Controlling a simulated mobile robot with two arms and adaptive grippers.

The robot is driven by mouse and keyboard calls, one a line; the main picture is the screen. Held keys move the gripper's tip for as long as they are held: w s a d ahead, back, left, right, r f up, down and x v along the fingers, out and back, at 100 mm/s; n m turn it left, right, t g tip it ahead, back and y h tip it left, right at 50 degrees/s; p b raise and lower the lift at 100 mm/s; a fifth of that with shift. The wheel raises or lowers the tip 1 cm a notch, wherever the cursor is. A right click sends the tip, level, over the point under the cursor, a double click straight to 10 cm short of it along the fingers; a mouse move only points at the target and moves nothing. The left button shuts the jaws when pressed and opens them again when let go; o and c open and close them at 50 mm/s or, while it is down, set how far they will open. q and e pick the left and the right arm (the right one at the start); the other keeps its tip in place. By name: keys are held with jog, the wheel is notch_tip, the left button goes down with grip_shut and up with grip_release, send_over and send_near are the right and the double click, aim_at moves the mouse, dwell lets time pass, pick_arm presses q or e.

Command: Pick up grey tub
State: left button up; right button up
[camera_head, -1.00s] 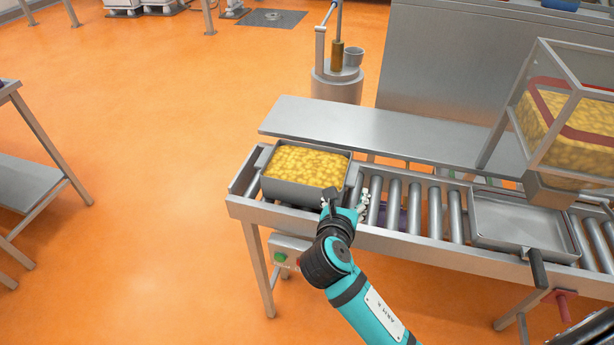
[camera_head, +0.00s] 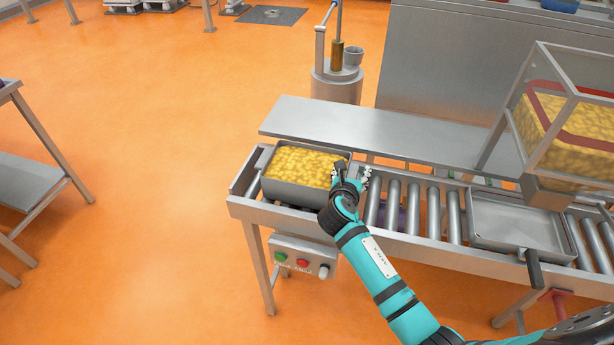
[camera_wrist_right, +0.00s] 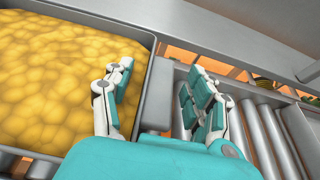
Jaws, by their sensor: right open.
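The grey tub (camera_head: 284,190), full of yellow lumpy contents, sits at the left end of the roller conveyor. My right gripper (camera_head: 351,172) is open at the tub's right side. In the right wrist view the open gripper (camera_wrist_right: 158,95) has one finger over the yellow contents, inside the rim. Its other finger is outside, over the rollers, so the right wall of the tub (camera_wrist_right: 155,82) lies between the fingers. I cannot tell whether the fingers touch the wall. My left gripper is not in view.
An empty shallow tray (camera_head: 515,226) with a dark handle lies on the conveyor to the right, below a clear hopper (camera_head: 565,110) of yellow contents. A flat metal shelf (camera_head: 385,132) runs behind the rollers (camera_head: 412,205). A control box (camera_head: 302,257) hangs at the front.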

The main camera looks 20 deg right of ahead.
jog(key=shift+w+d+f, duration=0.1)
jog(key=shift+w, duration=0.1)
grip_shut()
dwell(0.4)
jog(key=shift+r, duration=0.25)
